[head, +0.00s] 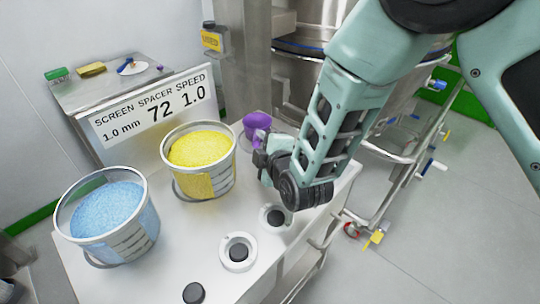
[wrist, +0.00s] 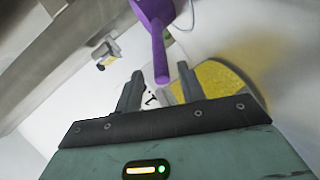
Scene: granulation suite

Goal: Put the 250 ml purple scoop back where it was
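The purple scoop (head: 256,121) is just beyond my gripper (head: 262,145) in the head view, at the far right end of the white worktop. In the wrist view the scoop's cup is at the top edge, and its handle (wrist: 159,58) points down between the fingertips. My gripper (wrist: 158,72) is open, with a visible gap between the handle and each finger. The head view does not clearly show what the scoop rests on; my gripper hides part of its handle.
A bucket of yellow granules (head: 201,160) stands left of my gripper, and a bucket of blue granules (head: 107,217) further left. A sign (head: 150,112) stands behind them. Black knobs (head: 239,252) are at the front. A steel vessel and trolley frame (head: 385,160) are at right.

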